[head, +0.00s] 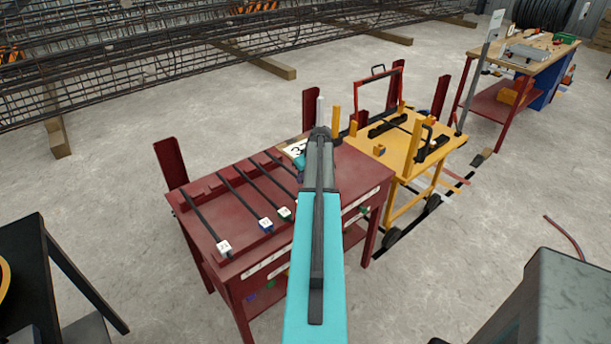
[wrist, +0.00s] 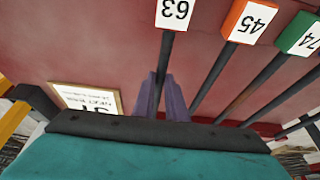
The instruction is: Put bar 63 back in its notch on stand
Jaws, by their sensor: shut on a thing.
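Bar 63, a thin dark rod with a white tag (wrist: 174,14) reading 63, runs down the upper middle of the wrist view. My gripper (wrist: 163,92) is shut on its shaft, with one purple finger on each side. The bar is over the dark red stand (wrist: 90,45). Whether it touches the stand or sits in a notch cannot be told. In the head view the red stand (head: 237,262) is left of centre. My teal arm covers its middle and hides the held bar and the fingertips there.
Beside bar 63 lie bar 45 with an orange tag (wrist: 249,21) and bar 74 with a green tag (wrist: 301,35). More tagged bars (head: 208,222) lie on the stand's left half. A small sign (head: 295,149) stands at its back. A yellow cart (head: 398,152) is close behind right.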

